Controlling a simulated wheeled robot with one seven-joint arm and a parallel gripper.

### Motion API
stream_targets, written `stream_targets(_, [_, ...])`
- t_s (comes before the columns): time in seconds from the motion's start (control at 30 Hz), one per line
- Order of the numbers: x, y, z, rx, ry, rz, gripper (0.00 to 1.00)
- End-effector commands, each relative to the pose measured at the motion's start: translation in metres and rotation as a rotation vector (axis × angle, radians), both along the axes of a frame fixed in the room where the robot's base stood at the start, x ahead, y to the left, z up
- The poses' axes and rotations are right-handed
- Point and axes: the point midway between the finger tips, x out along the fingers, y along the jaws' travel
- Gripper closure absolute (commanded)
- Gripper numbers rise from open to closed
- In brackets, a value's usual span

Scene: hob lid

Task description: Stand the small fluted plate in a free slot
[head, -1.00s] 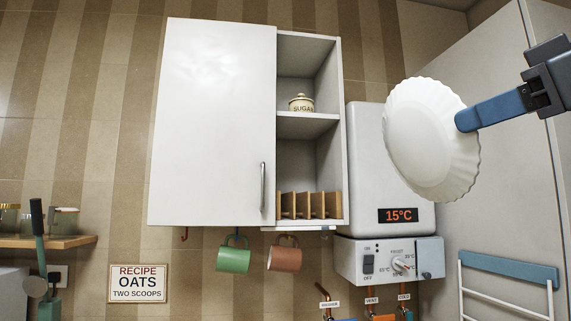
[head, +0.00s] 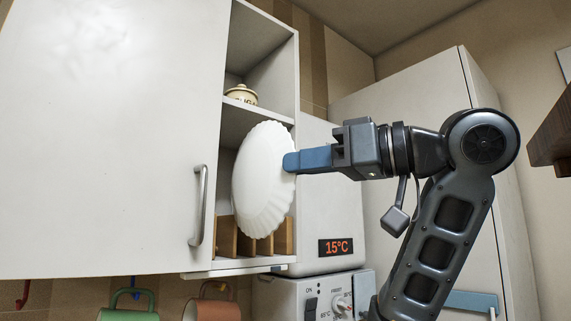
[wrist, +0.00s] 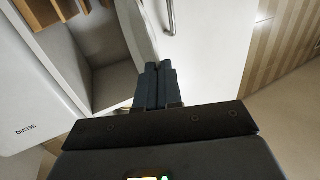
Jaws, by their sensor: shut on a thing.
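The small fluted plate (head: 262,185) is white with a scalloped rim and is held nearly upright, turned partly edge-on. My gripper (head: 292,162) is shut on its right edge in the head view. The plate appears in front of the cabinet's open lower compartment. The wooden slot rack (head: 284,236) stands on the compartment floor behind the plate's lower part, which hides some slots. Whether the plate is inside the opening I cannot tell. In the wrist view the closed fingers (wrist: 158,85) point toward the opening, with the rack (wrist: 60,10) at the upper left.
The cabinet door (head: 100,140) with a vertical handle (head: 198,205) covers the left side. A sugar pot (head: 241,95) sits on the shelf above the plate. The boiler (head: 318,200) is close on the right. Green (head: 128,314) and brown (head: 212,309) mugs hang below.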

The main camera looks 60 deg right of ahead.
Motion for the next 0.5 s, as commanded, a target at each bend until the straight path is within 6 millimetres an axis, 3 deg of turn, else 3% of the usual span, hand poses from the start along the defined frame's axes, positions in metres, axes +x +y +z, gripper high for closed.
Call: stream_targets(0.5, [0.029, -0.008, 0.0, 0.001, 0.003, 0.001, 1.0])
